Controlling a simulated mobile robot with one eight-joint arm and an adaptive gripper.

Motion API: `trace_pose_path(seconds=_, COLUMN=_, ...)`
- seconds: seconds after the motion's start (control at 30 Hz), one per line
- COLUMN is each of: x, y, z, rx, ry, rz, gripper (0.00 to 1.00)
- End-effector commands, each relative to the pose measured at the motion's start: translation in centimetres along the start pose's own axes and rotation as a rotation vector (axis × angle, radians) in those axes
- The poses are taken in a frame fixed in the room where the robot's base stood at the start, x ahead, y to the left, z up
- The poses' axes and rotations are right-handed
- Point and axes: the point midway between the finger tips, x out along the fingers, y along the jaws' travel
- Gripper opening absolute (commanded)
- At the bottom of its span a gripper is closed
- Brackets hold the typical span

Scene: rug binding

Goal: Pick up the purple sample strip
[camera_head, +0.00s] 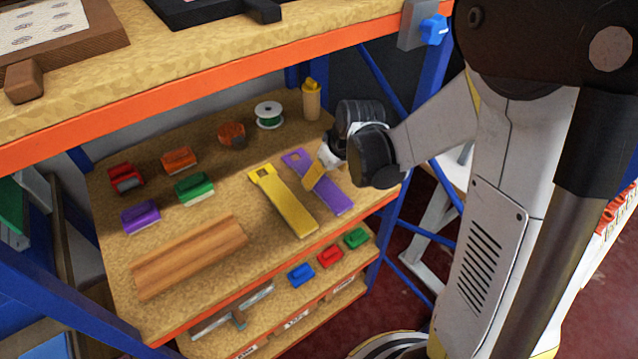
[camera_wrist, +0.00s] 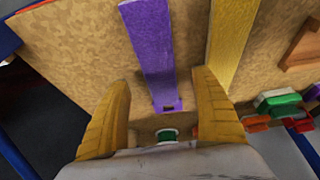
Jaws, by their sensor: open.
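The purple sample strip (camera_head: 332,194) lies flat on the wooden middle shelf, to the right of a yellow strip (camera_head: 287,202). My gripper (camera_head: 318,168) is over the purple strip's upper part and hides some of it. In the wrist view, my gripper (camera_wrist: 163,80) is open, with its two yellow fingers spread on either side of the purple strip (camera_wrist: 150,45). Nothing is held between them. The strip's end with a small dark slot shows between the fingers. Whether the fingertips touch the shelf I cannot tell.
The yellow strip (camera_wrist: 230,45) lies close beside the right finger. An orange-edged upper shelf (camera_head: 215,105) overhangs the back.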

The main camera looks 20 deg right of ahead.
Motion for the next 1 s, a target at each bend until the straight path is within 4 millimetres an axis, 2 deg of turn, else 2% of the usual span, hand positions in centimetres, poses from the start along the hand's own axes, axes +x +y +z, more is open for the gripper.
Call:
trace_pose_path(seconds=0.13, x=1.3, y=0.0, z=0.0, rx=0.0, ry=0.0, rz=0.0, gripper=0.76)
trace_pose_path(seconds=0.3, x=4.2, y=0.1, z=0.0, rx=0.0, ry=0.0, rz=0.0, gripper=0.76)
trace_pose_path(seconds=0.4, x=5.2, y=0.1, z=-0.1, rx=0.001, ry=0.0, rz=0.0, gripper=0.76)
trace_pose_path(seconds=0.6, x=5.2, y=0.1, z=-0.1, rx=0.001, ry=0.0, rz=0.0, gripper=0.76)
trace_pose_path(seconds=0.63, x=5.2, y=0.1, z=-0.1, rx=0.001, ry=0.0, rz=0.0, gripper=0.74)
trace_pose_path(seconds=0.8, x=5.1, y=0.1, z=-0.1, rx=0.001, ry=0.0, rz=0.0, gripper=0.22)
trace_pose_path(seconds=0.83, x=5.1, y=0.1, z=-0.1, rx=0.001, ry=0.0, rz=0.0, gripper=0.18)
trace_pose_path(seconds=1.0, x=5.1, y=0.1, z=-0.1, rx=0.001, ry=0.0, rz=0.0, gripper=0.18)
